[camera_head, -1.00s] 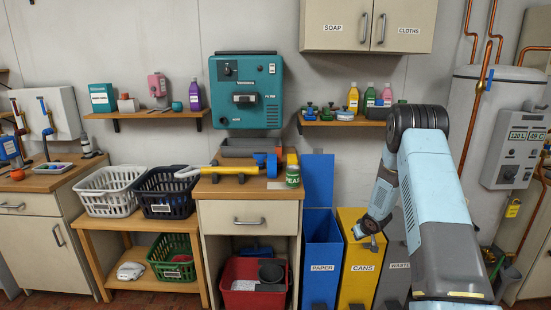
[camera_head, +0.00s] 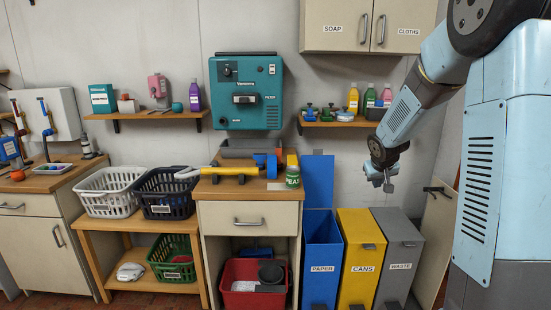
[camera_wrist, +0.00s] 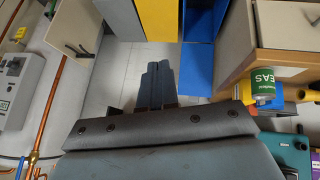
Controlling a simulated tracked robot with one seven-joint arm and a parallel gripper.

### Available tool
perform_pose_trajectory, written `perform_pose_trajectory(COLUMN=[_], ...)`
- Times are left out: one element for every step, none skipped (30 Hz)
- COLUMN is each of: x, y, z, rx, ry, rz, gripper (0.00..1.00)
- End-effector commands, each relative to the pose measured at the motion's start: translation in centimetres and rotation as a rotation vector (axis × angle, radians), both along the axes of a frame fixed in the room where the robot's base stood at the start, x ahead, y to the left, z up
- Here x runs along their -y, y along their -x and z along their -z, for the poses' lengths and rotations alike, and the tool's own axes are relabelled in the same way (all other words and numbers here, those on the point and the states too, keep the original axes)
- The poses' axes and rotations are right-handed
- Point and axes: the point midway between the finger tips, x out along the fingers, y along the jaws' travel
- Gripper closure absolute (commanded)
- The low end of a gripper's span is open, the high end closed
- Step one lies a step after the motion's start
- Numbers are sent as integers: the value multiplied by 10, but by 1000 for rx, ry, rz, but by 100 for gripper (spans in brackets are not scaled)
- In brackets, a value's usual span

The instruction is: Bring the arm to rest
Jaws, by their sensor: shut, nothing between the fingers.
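My gripper (camera_head: 388,185) hangs at the end of my bent arm, in free air in front of the wall, above the bins. It points downward in the head view. In the wrist view its two fingers (camera_wrist: 158,78) are pressed together with nothing between them.
Below are the blue PAPER bin (camera_head: 322,250), yellow CANS bin (camera_head: 361,262) and grey WASTE bin (camera_head: 399,262). To the left, a cabinet (camera_head: 246,217) carries a green can (camera_head: 292,178) and a yellow-handled tool (camera_head: 228,170). Above are a bottle shelf (camera_head: 340,123) and wall cupboard (camera_head: 368,25).

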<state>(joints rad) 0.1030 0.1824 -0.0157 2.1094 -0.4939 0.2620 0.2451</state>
Motion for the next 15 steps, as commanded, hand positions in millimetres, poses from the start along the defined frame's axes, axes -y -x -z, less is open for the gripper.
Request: perform_pose_trajectory(x=[-4,-5,-8,-10,-12,-14,-16,-18,-21,-23,-25,-28,-30,-32,-35], y=[13,21,31,39,47,58,66,75,85,94,103,114,123,132,143], z=[-15,-22,-31,-36,-42,-50,-56,-61,-68,-73,-77,-83,-87,-91,-96], rx=[4,2,3,0,-1,-3,-4,-7,-8,-11,-12,-15,-17,-19,-22], ry=[-3,-3,-8,-9,-11,-15,-17,-22,-27,-30,-35,-39,-45,-49,-56], rz=[8,13,20,25,29,34,37,43,47,50,53,57,60,62,64], gripper=[100,100,100,100,100,100,100,100,100,100,100,100,100,100,100])
